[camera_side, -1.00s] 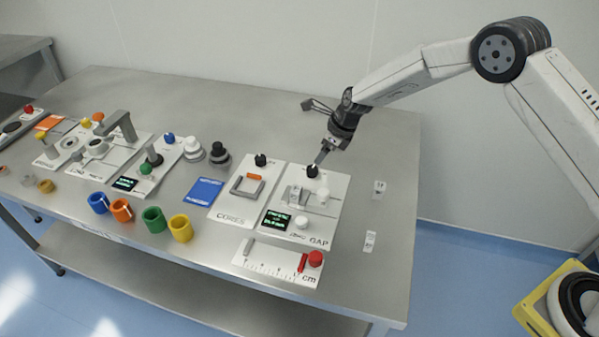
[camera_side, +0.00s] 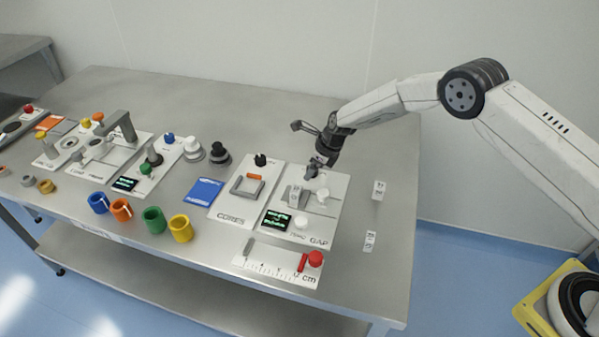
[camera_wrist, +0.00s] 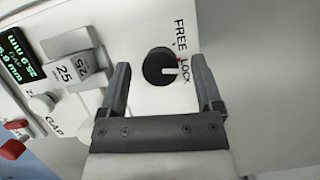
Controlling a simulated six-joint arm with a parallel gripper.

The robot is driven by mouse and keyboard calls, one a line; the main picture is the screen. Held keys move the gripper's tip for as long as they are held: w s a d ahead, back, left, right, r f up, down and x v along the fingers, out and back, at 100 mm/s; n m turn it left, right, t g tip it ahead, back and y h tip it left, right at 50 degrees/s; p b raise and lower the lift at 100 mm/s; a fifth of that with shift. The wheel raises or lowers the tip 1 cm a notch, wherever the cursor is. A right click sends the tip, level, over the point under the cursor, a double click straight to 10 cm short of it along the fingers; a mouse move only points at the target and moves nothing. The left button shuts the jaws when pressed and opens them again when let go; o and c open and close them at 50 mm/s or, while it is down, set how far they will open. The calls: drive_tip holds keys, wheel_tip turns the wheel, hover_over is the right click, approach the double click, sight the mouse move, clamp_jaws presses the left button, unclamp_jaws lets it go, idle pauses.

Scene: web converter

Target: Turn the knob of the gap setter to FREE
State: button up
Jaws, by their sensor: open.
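The gap setter (camera_side: 331,215) is a white panel near the right side of the table. Its black knob (camera_wrist: 158,67) shows in the wrist view, with a white pointer line directed right toward the word LOCK; FREE is printed above it. My gripper (camera_wrist: 163,77) is open, with one finger on each side of the knob and apart from it in the picture. A dark display (camera_wrist: 18,55) with green digits and a grey block marked 25 (camera_wrist: 77,70) are on the panel.
The CORES panel (camera_side: 228,207) is left of the gap setter. A ruler plate (camera_side: 272,267) with a red knob (camera_side: 315,258) lies in front. The table behind the panels is mostly clear.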

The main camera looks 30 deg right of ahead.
drive_tip(key=shift+f, duration=0.15)
clamp_jaws()
drive_tip(key=shift+n, duration=0.5)
drive_tip(key=n+g, duration=0.1)
drive_tip(key=n, duration=0.1)
drive_tip(key=n+y, duration=0.1)
drive_tip(key=n, duration=0.1)
drive_tip(key=shift+w+g, duration=0.15)
drive_tip(key=shift+g, duration=0.25)
drive_tip(key=n+g, duration=0.1)
drive_tip(key=n, duration=0.4)
drive_tip(key=shift+g, duration=0.4)
unclamp_jaws()
